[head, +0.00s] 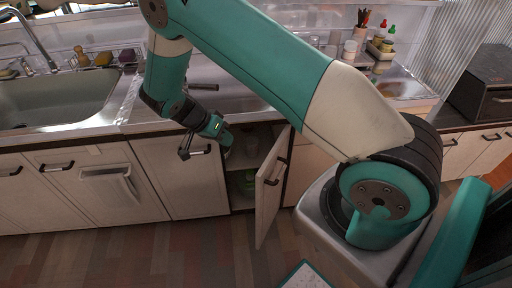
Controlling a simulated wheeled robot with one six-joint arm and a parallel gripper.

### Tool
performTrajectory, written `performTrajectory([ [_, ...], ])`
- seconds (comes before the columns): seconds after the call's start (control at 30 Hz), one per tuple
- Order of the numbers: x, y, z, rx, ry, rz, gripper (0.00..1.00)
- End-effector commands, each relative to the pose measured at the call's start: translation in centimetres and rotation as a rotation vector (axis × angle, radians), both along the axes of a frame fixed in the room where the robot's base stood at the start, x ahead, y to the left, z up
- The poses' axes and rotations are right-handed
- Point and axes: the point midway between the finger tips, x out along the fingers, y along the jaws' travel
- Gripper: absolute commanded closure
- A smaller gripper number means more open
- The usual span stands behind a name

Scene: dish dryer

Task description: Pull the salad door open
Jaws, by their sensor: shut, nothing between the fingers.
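A cream cabinet door (268,200) under the counter stands swung partly outward, with its hinge side on the right. It appears to be the salad door; I see no label that names it. Its dark handle (271,181) faces left. My gripper (226,145) is shut and empty in front of the upper left of the opening, left of the door and apart from it. The fingertips are small and partly hard to make out. Inside the dark cabinet are a green item (247,178) and a pale item (252,147) above it.
A closed cream door (180,180) with a dark handle is left of the opening. A towel (124,186) hangs on another door. A metal sink (55,100) is at the left. Cups and bottles (380,42) stand at the back right. Wooden floor (150,255) in front is clear.

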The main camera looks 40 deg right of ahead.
Motion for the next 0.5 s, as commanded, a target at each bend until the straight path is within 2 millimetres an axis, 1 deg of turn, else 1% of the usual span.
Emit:
performTrajectory([
  [0.17,-0.9,-1.5,-2.1,-0.002,0.005,-0.003,1.00],
  [0.5,-3.1,-5.2,-7.8,0.001,0.004,-0.002,1.00],
])
